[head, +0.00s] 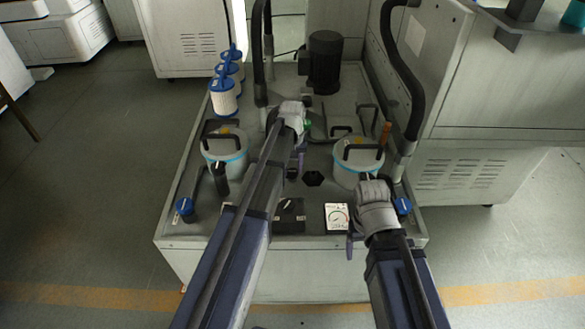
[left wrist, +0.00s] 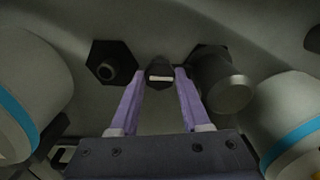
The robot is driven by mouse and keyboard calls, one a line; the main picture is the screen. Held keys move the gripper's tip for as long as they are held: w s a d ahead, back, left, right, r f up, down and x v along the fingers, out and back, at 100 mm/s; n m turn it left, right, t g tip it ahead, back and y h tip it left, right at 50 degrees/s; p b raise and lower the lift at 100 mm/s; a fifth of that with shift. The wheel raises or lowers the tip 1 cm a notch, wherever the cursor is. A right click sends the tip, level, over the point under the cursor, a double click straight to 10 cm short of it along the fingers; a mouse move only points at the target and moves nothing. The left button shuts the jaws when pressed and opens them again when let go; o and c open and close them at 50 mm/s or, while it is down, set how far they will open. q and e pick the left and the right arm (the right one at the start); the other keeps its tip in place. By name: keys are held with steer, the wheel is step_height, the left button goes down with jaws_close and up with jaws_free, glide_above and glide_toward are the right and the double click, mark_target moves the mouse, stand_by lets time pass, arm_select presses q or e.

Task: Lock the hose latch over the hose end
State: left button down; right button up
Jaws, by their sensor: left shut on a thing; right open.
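In the left wrist view, a small dark latch (left wrist: 160,73) with a white bar sits between the purple fingertips of my left gripper (left wrist: 160,78), which is shut on it. A thick dark round hose end (left wrist: 226,86) stands in a hexagonal fitting to its right. In the head view my left gripper (head: 300,160) reaches down between the two white pots, and its arm hides the latch. My right gripper (head: 351,242) is open near the front right of the machine top. Only one of its purple fingers shows clearly.
A second hexagonal fitting (left wrist: 111,62) lies left of the latch. Lidded pots with dark handles stand at left (head: 226,152) and right (head: 357,160). A gauge (head: 337,217) and a black control box (head: 289,213) are near the front edge. White filters (head: 223,100) stand at the back left.

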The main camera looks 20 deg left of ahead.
mark_target(293, 171)
stand_by(0.4)
arm_select(q)
steer(key=shift+c, duration=1.8)
jaws_free()
step_height(293, 171, up, 8)
steer(key=p, duration=0.8)
steer(key=shift+f, duration=0.1)
steer(key=shift+s, duration=0.1)
